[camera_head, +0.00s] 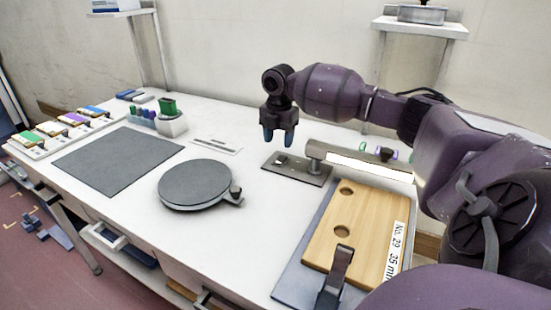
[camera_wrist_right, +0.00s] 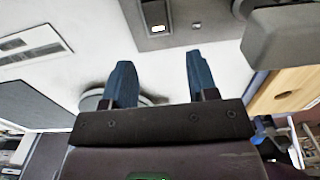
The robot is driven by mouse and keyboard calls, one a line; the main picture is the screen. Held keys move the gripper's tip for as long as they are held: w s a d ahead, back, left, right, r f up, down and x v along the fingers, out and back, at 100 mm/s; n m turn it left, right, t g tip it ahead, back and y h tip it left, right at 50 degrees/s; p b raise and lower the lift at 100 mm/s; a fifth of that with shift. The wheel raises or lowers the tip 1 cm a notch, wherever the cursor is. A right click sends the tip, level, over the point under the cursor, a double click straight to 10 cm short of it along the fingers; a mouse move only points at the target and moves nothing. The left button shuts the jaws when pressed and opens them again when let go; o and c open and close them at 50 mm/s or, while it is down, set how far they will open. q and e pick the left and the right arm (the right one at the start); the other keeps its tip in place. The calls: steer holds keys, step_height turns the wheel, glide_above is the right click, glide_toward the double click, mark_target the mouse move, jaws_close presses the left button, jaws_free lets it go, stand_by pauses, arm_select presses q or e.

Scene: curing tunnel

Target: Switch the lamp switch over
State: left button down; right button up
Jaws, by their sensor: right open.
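The lamp (camera_head: 365,165) has a long lit white bar on a flat grey base plate (camera_head: 308,176) at the middle right of the table. Its switch (camera_head: 282,159) is a small piece at the plate's left end. In the right wrist view the switch (camera_wrist_right: 158,29) shows a pale face in a dark frame, beyond my fingertips. My right gripper (camera_head: 278,138) points down above the table, near the switch and apart from it. Its two blue fingers (camera_wrist_right: 158,62) are spread, with nothing between them. My left gripper is not in view.
A wooden board (camera_head: 365,225) with holes lies on a grey plate at the front right. A round grey turntable (camera_head: 196,184) stands mid-table, with a dark mat (camera_head: 118,160) to its left. A flat slotted plate (camera_head: 217,144) lies behind. White tabletop is clear between these.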

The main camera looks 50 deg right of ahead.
mark_target(278, 162)
step_height(278, 162, down, 7)
steer(key=shift+r+b, duration=0.1)
steer(key=shift+b, duration=0.4)
